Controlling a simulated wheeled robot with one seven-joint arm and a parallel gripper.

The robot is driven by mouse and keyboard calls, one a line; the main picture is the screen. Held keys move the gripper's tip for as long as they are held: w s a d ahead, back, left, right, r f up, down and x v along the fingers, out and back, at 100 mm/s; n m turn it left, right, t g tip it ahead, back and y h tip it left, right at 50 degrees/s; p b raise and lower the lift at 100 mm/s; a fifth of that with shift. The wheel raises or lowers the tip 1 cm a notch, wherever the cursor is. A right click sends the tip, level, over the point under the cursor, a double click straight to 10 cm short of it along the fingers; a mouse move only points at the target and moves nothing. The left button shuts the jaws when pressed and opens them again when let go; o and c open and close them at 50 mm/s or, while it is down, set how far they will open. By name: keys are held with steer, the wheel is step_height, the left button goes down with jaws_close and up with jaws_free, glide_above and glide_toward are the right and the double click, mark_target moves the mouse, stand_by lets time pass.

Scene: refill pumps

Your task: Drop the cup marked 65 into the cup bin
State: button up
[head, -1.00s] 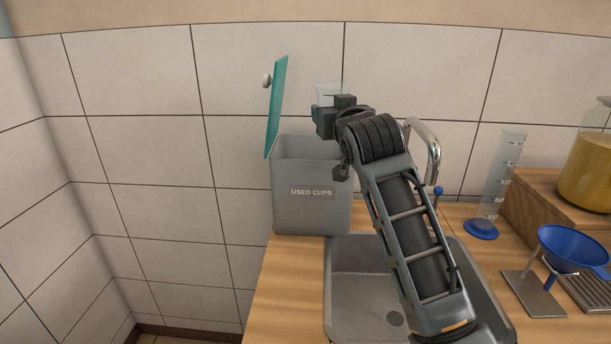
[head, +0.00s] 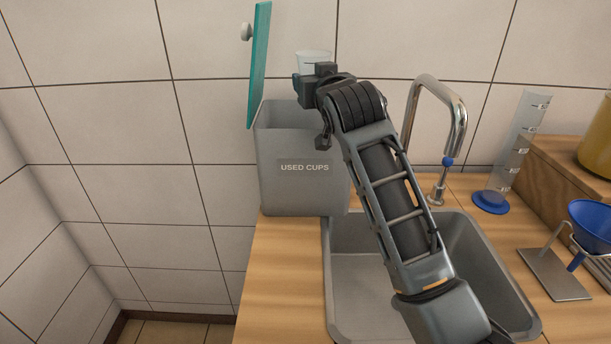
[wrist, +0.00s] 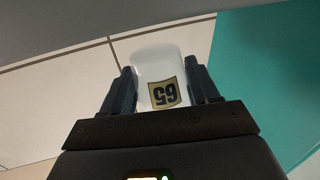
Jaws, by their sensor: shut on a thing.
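The cup marked 65 (wrist: 158,66) is clear and whitish, with a dark and gold label whose digits look upside down in the wrist view. My gripper (wrist: 163,88) is shut on it, one finger at each side. In the head view the cup (head: 314,58) shows above my gripper (head: 312,80), over the back right part of the cup bin. The cup bin (head: 285,145) is a grey box labelled USED CUPS. Its teal lid (head: 260,65) stands open at the left. My arm hides part of the bin's right side and opening.
A sink (head: 350,280) lies in the wooden counter in front of the bin, with a tall chrome faucet (head: 462,110) to the right. A measuring cylinder (head: 520,145), a blue funnel (head: 592,222) on a stand and a wooden step (head: 570,170) are farther right.

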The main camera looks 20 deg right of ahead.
steer(key=shift+f+b, duration=0.3)
steer(key=shift+f, duration=0.5)
steer(key=o, duration=1.2)
steer(key=s+p, duration=0.1)
steer(key=s, duration=0.1)
steer(key=s+p, duration=0.1)
steer(key=s, duration=0.2)
steer(key=s+p, duration=0.1)
steer(key=s, duration=0.2)
steer(key=shift+a+r, duration=0.25)
steer(key=shift+w, duration=0.1)
